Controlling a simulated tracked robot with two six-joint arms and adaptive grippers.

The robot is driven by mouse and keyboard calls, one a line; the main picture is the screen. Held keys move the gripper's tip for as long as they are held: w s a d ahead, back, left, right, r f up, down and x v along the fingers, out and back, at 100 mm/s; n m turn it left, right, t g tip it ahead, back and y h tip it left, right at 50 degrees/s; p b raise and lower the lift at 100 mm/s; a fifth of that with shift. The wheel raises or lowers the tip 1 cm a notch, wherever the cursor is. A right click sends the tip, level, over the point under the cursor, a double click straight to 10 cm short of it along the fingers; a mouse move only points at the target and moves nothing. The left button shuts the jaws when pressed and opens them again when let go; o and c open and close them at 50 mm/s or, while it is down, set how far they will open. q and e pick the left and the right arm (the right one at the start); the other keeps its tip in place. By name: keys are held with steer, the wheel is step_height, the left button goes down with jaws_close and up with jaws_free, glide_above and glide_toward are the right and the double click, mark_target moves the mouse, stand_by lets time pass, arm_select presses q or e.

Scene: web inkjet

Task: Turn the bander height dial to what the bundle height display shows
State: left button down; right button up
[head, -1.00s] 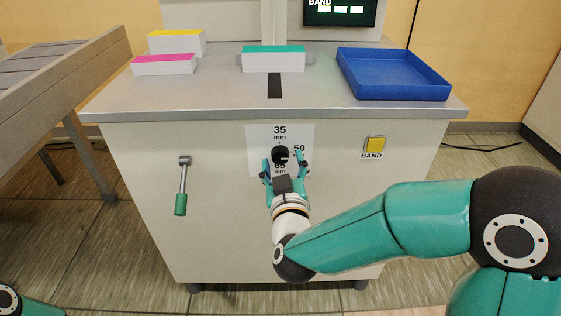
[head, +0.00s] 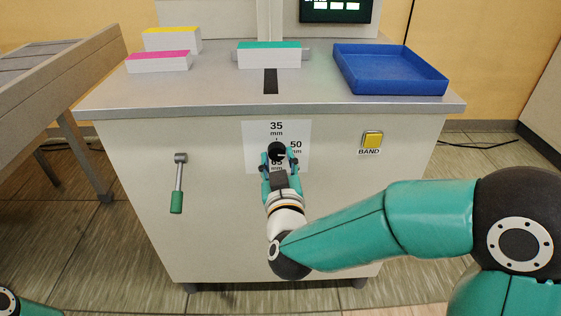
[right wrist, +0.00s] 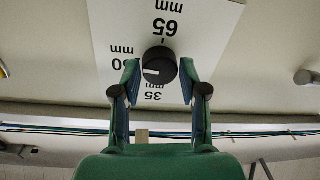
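The black round bander height dial (head: 277,151) sits on a white scale plate (head: 258,135) marked 35, 50 and 65 mm on the cabinet front. Its white pointer mark is on the side of the 50, also in the right wrist view (right wrist: 160,60).
A yellow BAND button (head: 372,139) is right of the dial, a green-handled lever (head: 177,201) left. On the top stand a blue tray (head: 400,88), a teal-topped stack (head: 268,60), and magenta- and yellow-topped stacks (head: 157,65).

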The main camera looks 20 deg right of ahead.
steer(key=shift+o, duration=1.2)
steer(key=v, duration=0.7)
steer(key=shift+s, duration=0.25)
steer(key=shift+f, duration=0.1)
